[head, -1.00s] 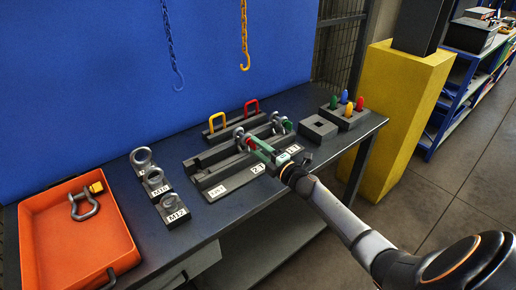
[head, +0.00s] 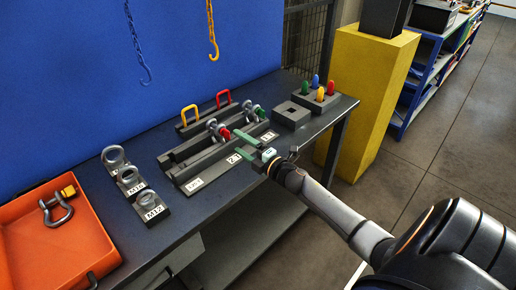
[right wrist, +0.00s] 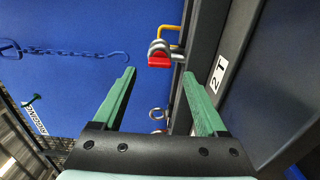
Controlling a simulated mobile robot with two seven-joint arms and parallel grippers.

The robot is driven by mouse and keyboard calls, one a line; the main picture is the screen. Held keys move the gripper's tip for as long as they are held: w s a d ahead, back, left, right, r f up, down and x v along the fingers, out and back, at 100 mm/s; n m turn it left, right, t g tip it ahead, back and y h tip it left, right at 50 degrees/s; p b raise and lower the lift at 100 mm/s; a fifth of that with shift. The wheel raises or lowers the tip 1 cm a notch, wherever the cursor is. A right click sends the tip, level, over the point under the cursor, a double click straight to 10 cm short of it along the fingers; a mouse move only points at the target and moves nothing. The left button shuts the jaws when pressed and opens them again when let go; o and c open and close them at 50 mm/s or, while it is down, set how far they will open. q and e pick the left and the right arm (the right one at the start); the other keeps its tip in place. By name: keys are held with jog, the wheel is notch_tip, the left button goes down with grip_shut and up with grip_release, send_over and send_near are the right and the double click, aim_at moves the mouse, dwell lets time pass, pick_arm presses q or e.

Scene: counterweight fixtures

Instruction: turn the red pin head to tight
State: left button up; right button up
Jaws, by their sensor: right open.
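The red pin head (head: 225,134) sits on a grey shackle (head: 213,126) in the dark rail fixture (head: 205,157). My right gripper (head: 235,143) has green fingers and is open, in front of the fixture near the 2 T label. Its fingertips point towards the red pin head but do not hold it. In the right wrist view, the red pin head (right wrist: 159,61) shows beyond and between the open fingertips (right wrist: 159,74), with the grey shackle behind it. A second shackle with a green pin head (head: 260,111) stands further right in the fixture. My left gripper is not in view.
Yellow (head: 190,116) and red (head: 223,98) handles stand behind the fixture. Lifting eyes (head: 130,181) stand left of it, beside an orange tray (head: 60,250) holding a shackle. A block with coloured pegs (head: 318,96) is at right. Chain hooks (head: 212,45) hang above.

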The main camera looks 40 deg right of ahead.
jog(key=s, duration=0.8)
jog(key=shift+d, duration=0.35)
jog(key=shift+s, duration=0.1)
jog(key=s+a+f+m+g+h, duration=0.5)
jog(key=s+a+f+m+g, duration=0.3)
jog(key=m, duration=0.5)
jog(key=s+a+f+m+g+y, duration=0.1)
jog(key=s+a+m+g+y, duration=0.15)
jog(key=s+a, duration=0.5)
jog(key=s+a+f+m+g+y, duration=0.15)
jog(key=s+a+g, duration=0.25)
jog(key=s, duration=0.6)
jog(key=w+a+f+t+y, duration=0.1)
jog(key=w+a+f+t, duration=0.1)
jog(key=f, duration=0.3)
jog(key=w+a+f+t, duration=0.2)
jog(key=w+f+t, duration=0.1)
jog(key=f, duration=0.2)
jog(key=shift+f+t+y, duration=0.2)
jog(key=shift+t+y, duration=0.15)
jog(key=shift+y, duration=0.05)
